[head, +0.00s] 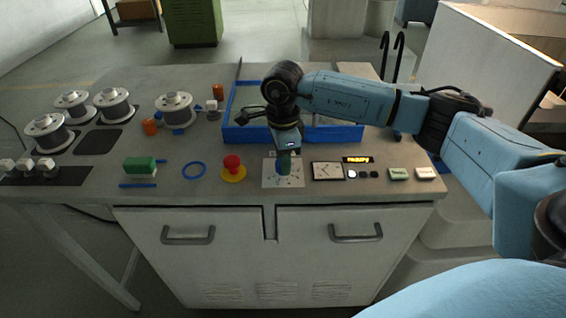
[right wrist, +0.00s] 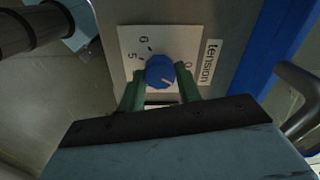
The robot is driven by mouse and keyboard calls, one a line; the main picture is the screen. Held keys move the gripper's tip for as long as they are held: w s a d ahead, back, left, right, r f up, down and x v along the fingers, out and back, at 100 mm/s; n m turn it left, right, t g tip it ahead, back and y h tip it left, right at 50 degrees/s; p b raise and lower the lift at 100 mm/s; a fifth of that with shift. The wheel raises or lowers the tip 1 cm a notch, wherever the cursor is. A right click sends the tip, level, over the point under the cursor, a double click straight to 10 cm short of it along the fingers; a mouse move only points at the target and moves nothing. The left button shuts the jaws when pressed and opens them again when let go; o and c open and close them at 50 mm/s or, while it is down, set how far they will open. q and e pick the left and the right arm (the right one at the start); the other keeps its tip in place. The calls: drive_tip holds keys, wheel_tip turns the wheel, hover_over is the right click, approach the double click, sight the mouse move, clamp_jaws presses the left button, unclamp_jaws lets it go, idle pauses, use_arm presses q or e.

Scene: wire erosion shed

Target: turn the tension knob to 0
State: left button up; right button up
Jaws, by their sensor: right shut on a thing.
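The blue tension knob (right wrist: 160,70) sits on a white dial plate (right wrist: 134,45) marked "tension", with the digits 5, 6 and 0 readable around it. A pale pointer line on the knob runs from its middle toward the lower right side in the right wrist view; the exact mark it meets is hard to tell. My right gripper (right wrist: 160,84) has its two green fingers on either side of the knob, shut on it. In the head view my right gripper (head: 284,168) points down over the dial plate (head: 297,181) and hides most of the knob. My left gripper is not in view.
A red mushroom button (head: 232,163) stands left of the dial, and a clock-like gauge (head: 327,171) lies to its right. A blue tray (head: 240,133) is behind. Several metal spools (head: 113,104) stand at the left. A blue ring (head: 194,170) lies on the bench.

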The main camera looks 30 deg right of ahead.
drive_tip(key=n+b, duration=0.1)
drive_tip(key=n, duration=0.1)
drive_tip(key=shift+n, duration=0.3)
drive_tip(key=shift+n+b, duration=0.3)
drive_tip(key=shift+n, duration=0.1)
drive_tip(key=shift+n+b, duration=0.35)
drive_tip(key=shift+n, duration=0.55)
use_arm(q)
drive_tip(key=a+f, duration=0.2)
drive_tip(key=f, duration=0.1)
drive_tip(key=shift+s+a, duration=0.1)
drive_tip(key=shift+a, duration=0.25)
use_arm(e)
drive_tip(key=shift+r+n, duration=0.1)
drive_tip(key=shift+n, duration=0.6)
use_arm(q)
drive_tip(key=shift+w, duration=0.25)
use_arm(e)
drive_tip(key=o, duration=1)
